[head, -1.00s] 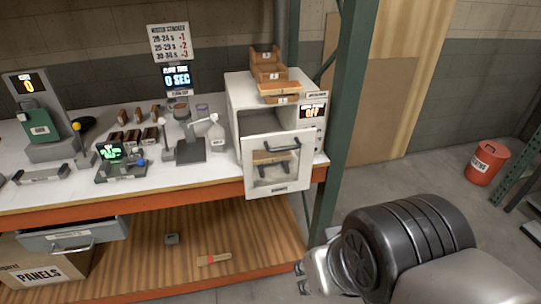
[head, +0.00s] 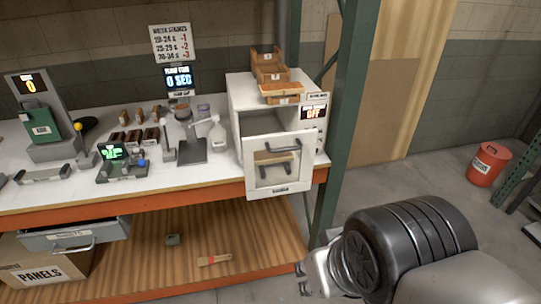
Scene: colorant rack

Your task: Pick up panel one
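A wooden panel (head: 275,158) shows at the open white oven door (head: 279,181), behind its dark handle; I cannot read a number on it. More wooden pieces (head: 281,90) with small white labels are on top of the oven (head: 241,92), too small to read surely. A cardboard box marked PANELS (head: 40,274) sits at the lower left, its contents hidden. My gripper (head: 301,279) is low in the picture, right of the lower shelf and well below the oven. Its two fingertips look apart, with nothing visible between them.
The white bench (head: 70,187) holds a green container (head: 39,124), small dark-brown blocks and lab devices. A green rack post (head: 343,110) stands right of the oven. A red bin (head: 489,165) is on the floor at right. The floor between is clear.

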